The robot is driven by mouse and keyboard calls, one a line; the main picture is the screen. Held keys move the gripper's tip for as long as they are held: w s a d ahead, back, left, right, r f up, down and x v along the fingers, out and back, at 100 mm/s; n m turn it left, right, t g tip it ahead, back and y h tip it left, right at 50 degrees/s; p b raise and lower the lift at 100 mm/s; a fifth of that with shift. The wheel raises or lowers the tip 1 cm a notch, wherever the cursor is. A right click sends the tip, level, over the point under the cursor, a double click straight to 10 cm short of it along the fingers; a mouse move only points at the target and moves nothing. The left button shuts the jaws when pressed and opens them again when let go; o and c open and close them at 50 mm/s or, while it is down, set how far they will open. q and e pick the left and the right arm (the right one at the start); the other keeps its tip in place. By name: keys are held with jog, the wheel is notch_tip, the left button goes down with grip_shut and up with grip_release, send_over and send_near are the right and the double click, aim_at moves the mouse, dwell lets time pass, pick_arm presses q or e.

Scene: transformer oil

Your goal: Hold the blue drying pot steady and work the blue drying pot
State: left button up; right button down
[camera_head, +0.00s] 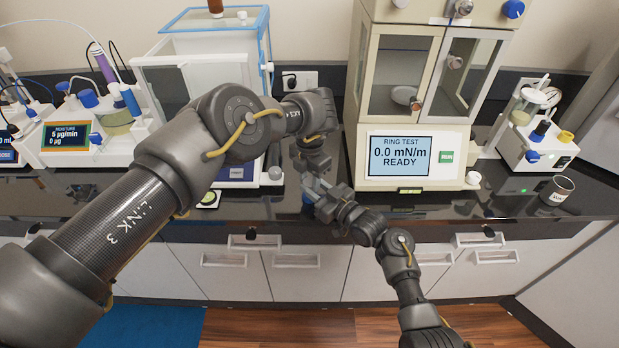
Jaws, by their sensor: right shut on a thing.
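The blue drying pot (308,198) shows only as a small blue patch at the counter's front, between my two grippers; most of it is hidden. My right gripper (318,192) comes in from the lower right and is shut on the pot. My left gripper (312,172) reaches down over the pot from above. Its fingertips are too small and covered to tell whether they are open or touch the pot.
A ring test instrument (401,156) stands behind on the right, and a glass-sided balance (215,50) behind on the left. A waste cup (557,190) and a small titration unit (537,145) stand at the right. The dark counter (490,205) is clear at the front right.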

pick_arm(q)
jog(key=c, duration=0.4)
jog(key=shift+s+n, duration=0.1)
jog(key=shift+n, duration=1.3)
jog(key=shift+c, duration=0.3)
jog(key=o, duration=1)
jog(key=shift+o, duration=0.2)
